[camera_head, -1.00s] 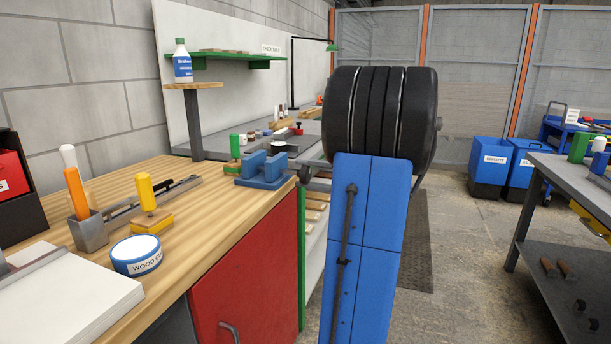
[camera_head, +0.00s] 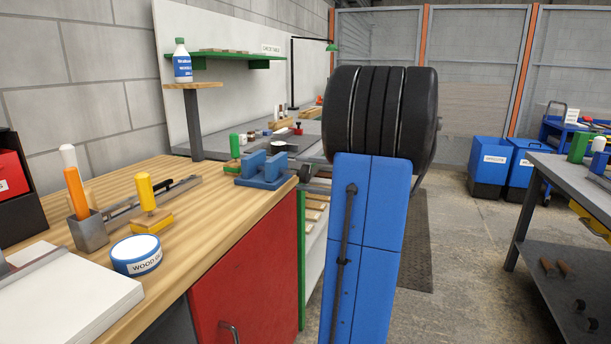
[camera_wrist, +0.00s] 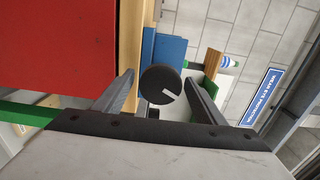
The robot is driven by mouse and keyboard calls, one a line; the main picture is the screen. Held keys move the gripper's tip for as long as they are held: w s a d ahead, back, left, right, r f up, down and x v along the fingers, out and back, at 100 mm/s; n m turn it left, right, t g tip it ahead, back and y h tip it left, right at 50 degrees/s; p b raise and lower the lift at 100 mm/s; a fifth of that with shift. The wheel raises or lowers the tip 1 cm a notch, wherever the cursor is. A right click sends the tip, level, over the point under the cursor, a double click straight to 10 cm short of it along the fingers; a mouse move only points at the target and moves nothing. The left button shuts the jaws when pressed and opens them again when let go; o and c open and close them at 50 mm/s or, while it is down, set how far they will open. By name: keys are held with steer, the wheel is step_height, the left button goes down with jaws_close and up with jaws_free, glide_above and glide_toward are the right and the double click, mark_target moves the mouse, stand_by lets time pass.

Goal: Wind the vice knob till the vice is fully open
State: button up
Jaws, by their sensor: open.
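The blue vice (camera_head: 264,170) sits at the right front edge of the wooden bench, with a gap between its two upright jaws. In the wrist view the knob (camera_wrist: 158,86) faces me, black with a white mark pointing to the lower right. My gripper (camera_wrist: 160,78) is open, with one finger on each side of the knob. Gaps show between the fingers and the knob, and I cannot tell how deep they reach. The blue vice body (camera_wrist: 168,50) shows behind the knob.
On the wooden bench (camera_head: 215,210) stand a glue tin (camera_head: 136,255), a yellow-handled tool (camera_head: 147,195) and a grey tool pot (camera_head: 88,230). A red cabinet door (camera_head: 245,270) is below. A grey table (camera_head: 585,185) stands at the right, with open floor between.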

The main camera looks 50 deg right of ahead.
steer(key=v, duration=1.7)
steer(key=shift+s, duration=0.1)
